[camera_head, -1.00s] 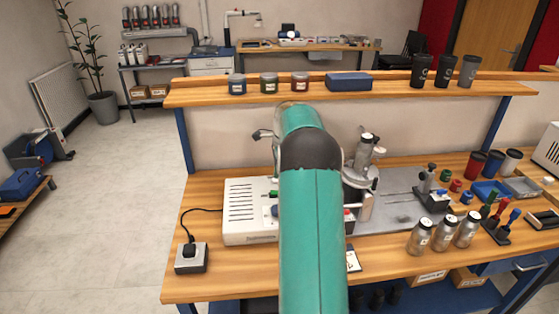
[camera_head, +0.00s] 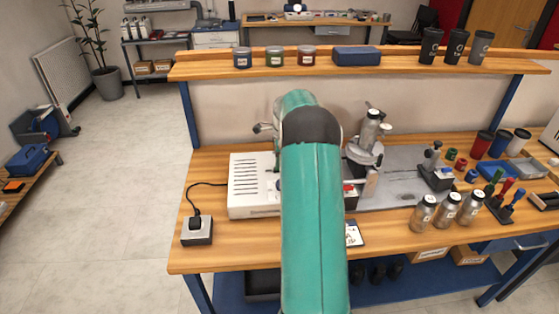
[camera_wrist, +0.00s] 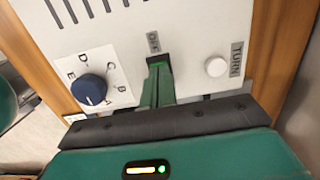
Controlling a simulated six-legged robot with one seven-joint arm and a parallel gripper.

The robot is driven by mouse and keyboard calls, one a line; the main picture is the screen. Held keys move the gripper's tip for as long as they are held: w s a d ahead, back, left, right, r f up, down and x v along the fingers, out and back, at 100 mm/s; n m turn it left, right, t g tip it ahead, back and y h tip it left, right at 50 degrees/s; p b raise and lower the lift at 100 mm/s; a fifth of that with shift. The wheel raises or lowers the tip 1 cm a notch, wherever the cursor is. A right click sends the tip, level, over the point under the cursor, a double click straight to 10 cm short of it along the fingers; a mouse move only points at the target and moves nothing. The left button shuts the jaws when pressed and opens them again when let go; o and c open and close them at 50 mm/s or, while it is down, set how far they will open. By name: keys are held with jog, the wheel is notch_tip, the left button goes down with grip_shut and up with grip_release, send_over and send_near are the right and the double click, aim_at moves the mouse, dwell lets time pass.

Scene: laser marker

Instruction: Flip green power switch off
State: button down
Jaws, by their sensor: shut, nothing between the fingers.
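The white control box (camera_head: 254,198) stands on the bench, partly hidden behind my teal arm in the head view. In the wrist view its panel (camera_wrist: 200,30) fills the picture. My gripper (camera_wrist: 159,72) is shut and empty, its narrow green fingers pointing at the dark switch slot (camera_wrist: 157,60) in the panel. The fingers cover most of the green power switch, so its position and whether they touch it cannot be told. A small label (camera_wrist: 153,42) sits just above the slot. My gripper is hidden by my arm in the head view.
A blue dial (camera_wrist: 89,89) with letters lies left of the slot, and a white round button (camera_wrist: 216,67) by a TURN label lies right. A plug block (camera_head: 197,231) is left of the box.

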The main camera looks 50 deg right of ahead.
jog(key=shift+w+a+f+g+h, duration=0.2)
jog(key=shift+a+f+g+h, duration=0.2)
jog(key=shift+f+g+h, duration=0.35)
jog(key=shift+a, duration=0.1)
jog(key=shift+s+d+r, duration=0.1)
jog(key=shift+s+d, duration=0.65)
jog(key=shift+d, duration=0.2)
notch_tip(320, 180, up, 15)
jog(key=w+a, duration=0.2)
jog(key=shift+w, duration=0.1)
